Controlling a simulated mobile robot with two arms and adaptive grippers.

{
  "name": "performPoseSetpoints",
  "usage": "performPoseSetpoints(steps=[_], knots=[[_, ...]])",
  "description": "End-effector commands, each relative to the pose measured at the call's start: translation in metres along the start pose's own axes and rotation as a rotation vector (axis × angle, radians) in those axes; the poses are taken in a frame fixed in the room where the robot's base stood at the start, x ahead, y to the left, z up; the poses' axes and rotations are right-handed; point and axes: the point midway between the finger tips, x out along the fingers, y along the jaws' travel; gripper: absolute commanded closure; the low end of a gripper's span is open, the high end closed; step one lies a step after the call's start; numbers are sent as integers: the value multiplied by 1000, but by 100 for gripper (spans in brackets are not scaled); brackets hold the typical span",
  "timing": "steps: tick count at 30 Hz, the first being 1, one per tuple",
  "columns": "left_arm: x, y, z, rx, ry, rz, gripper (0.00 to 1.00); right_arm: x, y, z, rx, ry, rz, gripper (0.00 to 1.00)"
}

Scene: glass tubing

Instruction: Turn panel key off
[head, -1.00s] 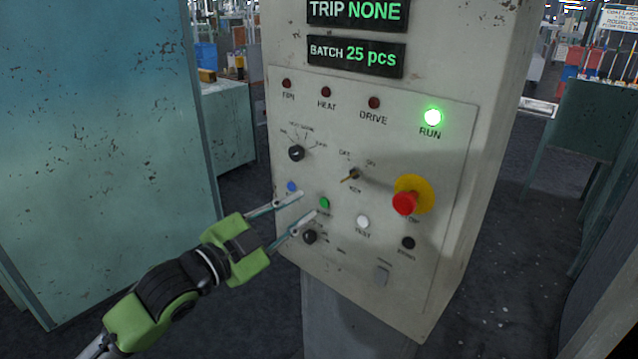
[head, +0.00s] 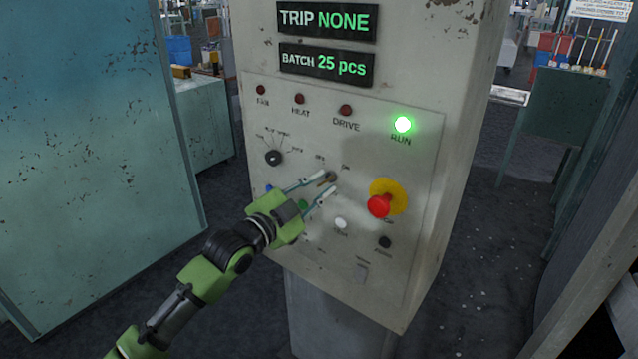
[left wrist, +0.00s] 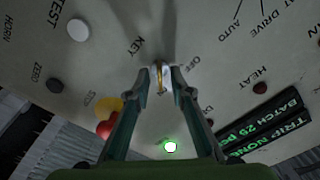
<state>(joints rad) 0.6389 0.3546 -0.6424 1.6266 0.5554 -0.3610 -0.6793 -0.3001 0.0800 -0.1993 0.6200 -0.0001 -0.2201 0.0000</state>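The panel key (head: 328,178) is a small brass-coloured key in a switch on the grey control panel, below the OFF and ON labels. In the left wrist view the key (left wrist: 161,82) stands between my fingertips, near the KEY and OFF labels. My left gripper (head: 326,182) reaches in from the lower left, with its two fingers apart on either side of the key. In the left wrist view the gripper (left wrist: 162,73) looks open around the key; I cannot tell whether a pad touches it. The key's exact setting is partly hidden. My right gripper is not in view.
The red stop button (head: 380,206) on its yellow base sticks out right of the key. A black selector knob (head: 273,158) is to the left, and a white button (head: 341,223) below. The RUN lamp (head: 402,124) glows green. A teal cabinet (head: 90,130) stands at left.

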Motion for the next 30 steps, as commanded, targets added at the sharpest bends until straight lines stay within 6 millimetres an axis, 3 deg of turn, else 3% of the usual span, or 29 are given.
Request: performPoseSetpoints(steps=[8, 10, 11, 22, 30], knots=[[1, 0, 0, 0, -1, 0, 79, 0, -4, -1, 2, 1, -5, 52], [1, 0, 0, 0, -1, 0, 97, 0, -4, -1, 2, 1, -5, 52], [1, 0, 0, 0, -1, 0, 100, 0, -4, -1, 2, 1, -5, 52], [1, 0, 0, -18, -1, 0, 100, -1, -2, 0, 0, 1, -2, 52], [1, 0, 1, -147, -2, 0, 100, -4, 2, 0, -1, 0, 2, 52]])
